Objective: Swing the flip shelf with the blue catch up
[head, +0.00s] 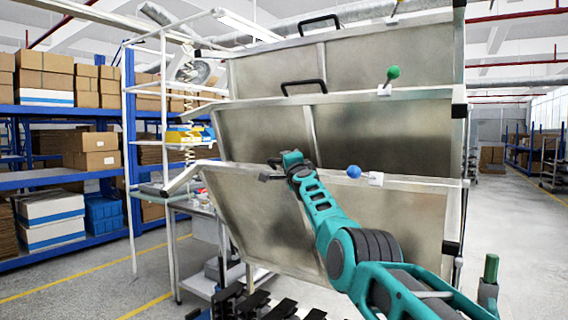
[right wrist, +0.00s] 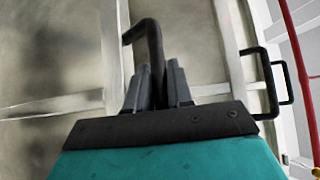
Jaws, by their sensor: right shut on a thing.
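The flip shelf with the blue catch is the lowest of three large metal panels (head: 390,215) in the head view; it stands steeply tilted. Its blue catch (head: 354,171) is a round knob beside a small white block at the panel's top edge. My right gripper (head: 283,164) is at the black handle near that top edge. In the right wrist view, the black bent handle (right wrist: 151,40) passes between the two fingers of my right gripper (right wrist: 159,88), which is shut on it. The gripper hides part of the handle. My left gripper is not in view.
Above are a middle panel (head: 380,130) with a green knob (head: 392,72) and a top panel (head: 390,55), each with a black handle. A white frame and workbench (head: 190,203) stand left, near blue racks of boxes (head: 50,168). The floor at right is open.

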